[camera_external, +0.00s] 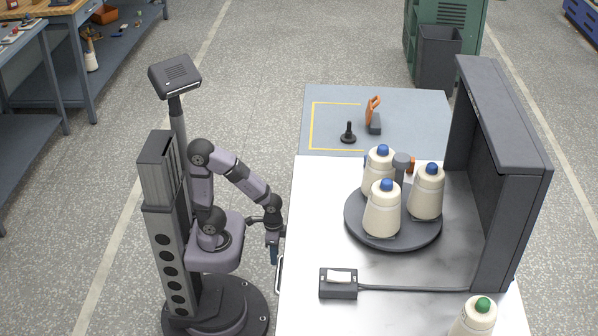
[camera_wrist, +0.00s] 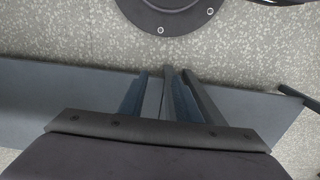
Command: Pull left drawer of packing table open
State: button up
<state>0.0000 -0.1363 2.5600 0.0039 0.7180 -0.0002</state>
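The packing table (camera_external: 300,215) has a white marbled top. Its left side, where a drawer front would be, is mostly hidden from above in the external view. A pale handle-like bar (camera_external: 279,276) shows at that left edge. My gripper (camera_external: 274,257) points down beside the edge, close to the bar; I cannot tell whether they touch. In the wrist view my gripper's fingers (camera_wrist: 166,72) reach over a blue-grey panel (camera_wrist: 60,105), with a narrow gap between them. Whether they enclose anything is unclear. A dark bar (camera_wrist: 292,92) sticks out at the right of that view.
On the table are a round dark tray (camera_external: 365,228) with cone bobbins, a small switch box (camera_external: 338,285) and a tall dark frame (camera_external: 500,190). A green-tipped bobbin (camera_external: 474,318) stands at the front. The floor between my base and the table is clear.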

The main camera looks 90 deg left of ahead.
jog(key=s+d+r+m+t+y+p, duration=0.1)
jog(key=s+d+r+m+y+p, duration=0.1)
jog(key=s+d+r+m+p, duration=0.75)
jog(key=s+d+r+m+t+y+p, duration=0.2)
jog(key=s+d+r+m+y+p, duration=0.15)
jog(key=s+d+m+p, duration=0.55)
jog(key=w+d+r+t+h+p, duration=0.5)
jog(key=w+d+r+t, duration=0.7)
jog(key=r, duration=0.5)
jog(key=w+d, duration=0.2)
jog(key=d, duration=0.1)
jog(key=shift+w+d+r+t, duration=0.15)
jog(key=shift+w+r+t, duration=0.15)
jog(key=shift+w+r, duration=0.1)
jog(key=x, duration=0.7)
